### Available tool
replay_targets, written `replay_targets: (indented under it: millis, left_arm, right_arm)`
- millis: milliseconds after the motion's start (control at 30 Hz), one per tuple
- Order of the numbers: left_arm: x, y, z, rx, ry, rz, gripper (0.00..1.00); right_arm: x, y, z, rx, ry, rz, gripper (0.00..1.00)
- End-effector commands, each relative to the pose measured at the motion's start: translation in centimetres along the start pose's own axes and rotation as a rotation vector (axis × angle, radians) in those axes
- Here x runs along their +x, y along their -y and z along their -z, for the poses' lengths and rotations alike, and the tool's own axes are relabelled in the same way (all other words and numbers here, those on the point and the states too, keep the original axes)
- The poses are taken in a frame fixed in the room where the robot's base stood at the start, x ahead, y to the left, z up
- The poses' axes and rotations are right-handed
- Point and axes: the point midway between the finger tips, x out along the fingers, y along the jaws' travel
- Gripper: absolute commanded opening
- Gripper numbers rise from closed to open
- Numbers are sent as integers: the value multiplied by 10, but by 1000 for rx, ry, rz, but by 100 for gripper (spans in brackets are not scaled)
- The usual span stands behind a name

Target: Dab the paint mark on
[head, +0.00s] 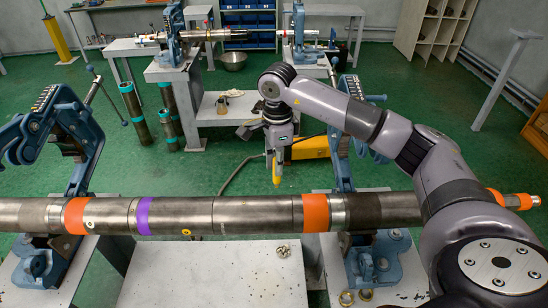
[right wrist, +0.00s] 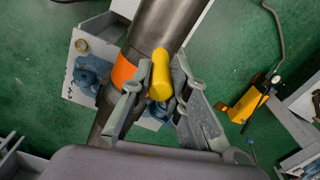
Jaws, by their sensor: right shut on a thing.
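My right gripper (head: 278,155) is shut on a yellow paint marker (head: 277,173), which points down. In the right wrist view, the yellow marker (right wrist: 160,76) sits between the two grey fingers (right wrist: 157,92). A long steel pipe (head: 245,214) lies across the head view with orange bands (head: 316,212) and a purple band (head: 143,215). The marker's tip appears just above the pipe's far edge, left of the right-hand orange band; whether it is apart in depth is hard to tell. The pipe (right wrist: 168,28) passes behind the marker in the wrist view. My left gripper is not in view.
Blue vises stand at the left (head: 62,135) and right (head: 375,262) of the pipe. A white table (head: 215,285) with small loose parts is below it. Green floor lies between.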

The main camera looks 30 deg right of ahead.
Motion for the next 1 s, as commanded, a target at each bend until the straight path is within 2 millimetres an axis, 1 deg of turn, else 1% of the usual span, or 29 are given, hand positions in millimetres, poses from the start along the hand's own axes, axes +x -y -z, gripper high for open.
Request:
replay_targets:
  millis: [33,133,433,500,600,733,1000]
  left_arm:
    - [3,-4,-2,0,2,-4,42]
    - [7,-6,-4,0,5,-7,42]
    - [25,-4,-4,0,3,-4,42]
    - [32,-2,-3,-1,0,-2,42]
    - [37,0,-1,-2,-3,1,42]
    - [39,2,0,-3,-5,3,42]
    - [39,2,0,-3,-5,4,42]
  right_arm:
    - [5,0,0,-1,0,-1,0]
    - [12,0,0,-2,-1,0,0]
    - [43,-1,0,-4,0,-1,0]
    - [50,0,0,-4,0,1,0]
    - [57,0,0,-4,0,1,0]
    - [60,0,0,-4,0,1,0]
    - [60,0,0,-4,0,1,0]
